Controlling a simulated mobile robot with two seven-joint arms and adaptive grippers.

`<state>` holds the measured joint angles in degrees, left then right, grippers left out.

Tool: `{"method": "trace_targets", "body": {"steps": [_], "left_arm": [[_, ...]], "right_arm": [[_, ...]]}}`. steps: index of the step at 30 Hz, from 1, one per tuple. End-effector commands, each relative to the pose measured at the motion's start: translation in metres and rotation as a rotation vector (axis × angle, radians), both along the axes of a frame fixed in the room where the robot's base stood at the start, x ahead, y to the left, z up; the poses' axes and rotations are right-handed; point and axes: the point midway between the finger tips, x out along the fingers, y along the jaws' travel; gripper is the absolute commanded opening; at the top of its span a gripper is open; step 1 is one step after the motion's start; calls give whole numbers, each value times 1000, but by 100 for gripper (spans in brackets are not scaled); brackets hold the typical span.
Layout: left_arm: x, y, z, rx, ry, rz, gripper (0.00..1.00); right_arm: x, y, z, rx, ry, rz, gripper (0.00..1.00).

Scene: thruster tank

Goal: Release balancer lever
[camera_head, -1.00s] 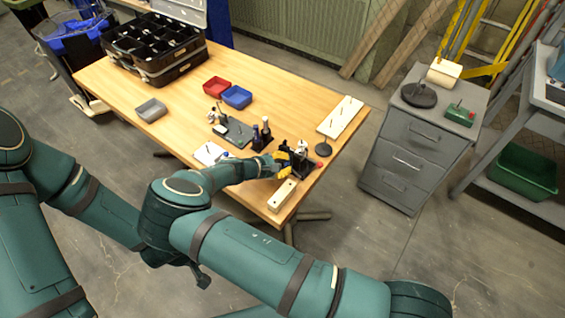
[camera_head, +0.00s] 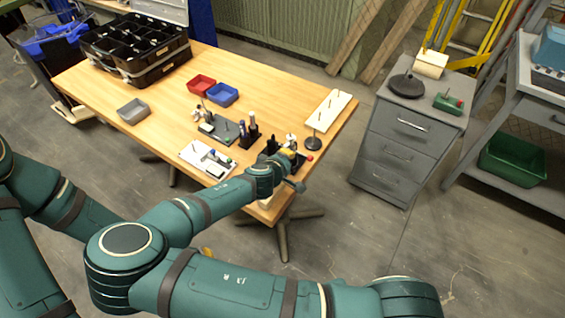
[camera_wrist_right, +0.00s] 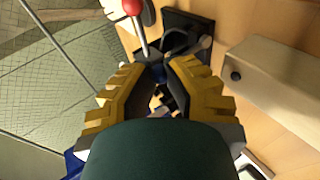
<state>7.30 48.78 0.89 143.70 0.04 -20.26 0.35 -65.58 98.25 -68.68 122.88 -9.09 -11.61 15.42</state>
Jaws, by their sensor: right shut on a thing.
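The black device (camera_head: 269,158) stands at the table's front right corner. In the right wrist view its dark base (camera_wrist_right: 196,27) lies just beyond my fingers. A red-knobbed lever (camera_head: 309,157) stands on it; the red knob and thin metal rod (camera_wrist_right: 139,30) show in the wrist view, the rod ending close to the left fingertip. My right gripper (camera_head: 284,156) is at the device, its yellow fingers (camera_wrist_right: 161,76) closed around a dark part whose shape is mostly hidden. Only a yellow bit of my left gripper (camera_head: 207,252) seems to show behind my right arm.
A pale block (camera_wrist_right: 270,75) lies beside the device, close to my right gripper. A round black stand (camera_head: 313,143) and a white pegged board (camera_head: 327,111) are nearby. A dark holder with bottles (camera_head: 248,136) stands left. A grey drawer cabinet (camera_head: 405,145) is off the table's right side.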

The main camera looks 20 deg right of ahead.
Motion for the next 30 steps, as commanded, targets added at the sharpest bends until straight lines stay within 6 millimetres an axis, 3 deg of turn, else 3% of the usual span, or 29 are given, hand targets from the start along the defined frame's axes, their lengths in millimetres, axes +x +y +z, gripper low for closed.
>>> {"method": "trace_targets", "body": {"steps": [9, 25, 26, 27, 30], "left_arm": [[-4, -1, -14, -2, 9, -7, 0], [-3, -1, -15, -2, 8, -7, 0], [-3, -1, -15, -2, 8, -7, 0], [-3, -1, -15, -2, 8, -7, 0], [-3, -1, -15, -2, 8, -7, 0]], "right_arm": [[-8, -6, -5, 68, -78, -4, 0], [-10, -7, -5, 79, -91, -4, 0], [-10, -7, -5, 79, -91, -4, 25], [-10, -7, -5, 79, -91, -4, 37], [-9, -6, -4, 80, -94, -3, 37]]}}
